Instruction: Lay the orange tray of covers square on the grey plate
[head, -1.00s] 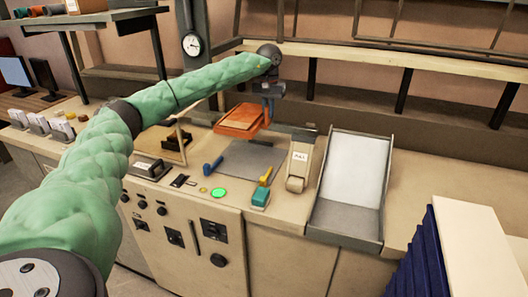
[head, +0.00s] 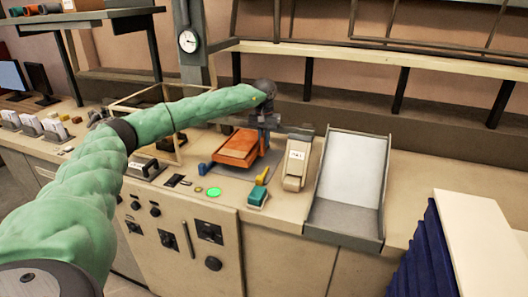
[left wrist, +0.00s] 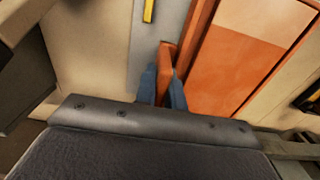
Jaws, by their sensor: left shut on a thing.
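The orange tray (head: 225,158) holds brown covers (head: 240,143) and is over the grey plate (head: 270,161), hiding most of it. I cannot tell whether the tray touches the plate. My left gripper (head: 264,127) is shut on the tray's edge at its back right. In the left wrist view the blue fingers (left wrist: 164,89) pinch the orange rim, with the covers (left wrist: 268,25) to the right and a strip of the grey plate (left wrist: 172,18) beside the tray. My right gripper is not in view.
A beige labelled device (head: 297,165) stands close right of the plate, with a sloped grey-and-white tray (head: 350,185) beyond. A teal block (head: 257,196), a yellow piece (head: 263,175) and a green button (head: 214,192) are in front. A wooden frame (head: 178,130) stands left.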

